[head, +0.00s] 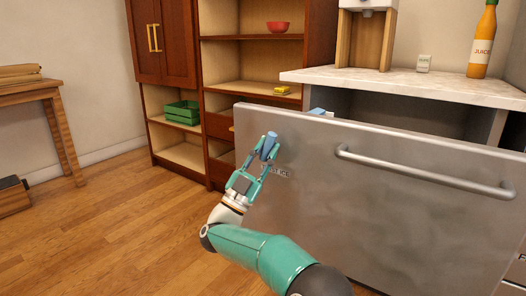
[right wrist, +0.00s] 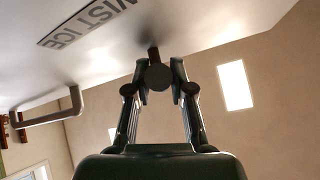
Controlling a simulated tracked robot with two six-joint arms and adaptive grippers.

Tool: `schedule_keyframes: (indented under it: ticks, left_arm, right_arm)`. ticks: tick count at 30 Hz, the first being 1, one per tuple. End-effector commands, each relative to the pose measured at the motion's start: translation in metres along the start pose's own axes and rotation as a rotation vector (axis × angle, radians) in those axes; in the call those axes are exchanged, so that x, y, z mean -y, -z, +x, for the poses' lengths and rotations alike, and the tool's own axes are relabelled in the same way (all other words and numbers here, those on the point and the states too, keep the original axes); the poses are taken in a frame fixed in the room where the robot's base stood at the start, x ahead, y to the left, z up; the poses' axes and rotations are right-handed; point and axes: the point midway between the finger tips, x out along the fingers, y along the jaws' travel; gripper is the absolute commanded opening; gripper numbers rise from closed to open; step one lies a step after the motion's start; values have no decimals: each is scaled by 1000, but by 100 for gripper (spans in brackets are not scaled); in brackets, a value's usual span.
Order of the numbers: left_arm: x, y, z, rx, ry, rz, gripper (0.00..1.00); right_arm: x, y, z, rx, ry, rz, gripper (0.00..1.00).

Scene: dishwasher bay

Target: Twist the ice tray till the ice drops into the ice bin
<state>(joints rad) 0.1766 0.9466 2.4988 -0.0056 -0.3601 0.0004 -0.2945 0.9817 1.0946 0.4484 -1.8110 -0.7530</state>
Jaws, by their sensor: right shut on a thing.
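My right gripper (head: 267,154) is shut on a blue knob (head: 270,140) at the upper left of a large grey metal front (head: 390,215). In the right wrist view the gripper (right wrist: 158,78) has its fingers on either side of the round, dark-looking knob (right wrist: 158,76), whose stem (right wrist: 153,53) meets the front. A label (right wrist: 85,25) there reads "TWIST ICE". A bit of light blue (head: 318,111) shows above the front's top edge; I cannot tell what it is. The ice tray, ice and ice bin cannot be made out. My left gripper is out of view.
A bar handle (head: 425,174) sticks out of the front, right of the knob. A pale counter (head: 420,87) behind bears a juice bottle (head: 482,42). Shelves (head: 225,62) hold a green crate (head: 182,112) and a red bowl (head: 278,27).

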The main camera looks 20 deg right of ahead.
Motion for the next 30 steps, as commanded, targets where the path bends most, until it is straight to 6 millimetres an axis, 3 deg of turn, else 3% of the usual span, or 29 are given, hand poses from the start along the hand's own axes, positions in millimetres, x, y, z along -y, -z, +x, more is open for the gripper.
schedule_keyframes:
  ticks: [12, 30]
  left_arm:
    - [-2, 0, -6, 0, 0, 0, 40]
    - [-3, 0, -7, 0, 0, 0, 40]
  right_arm:
    - [-1, -3, 0, -30, -123, 111, 0]
    - [-2, -3, 0, -41, -163, 148, 0]
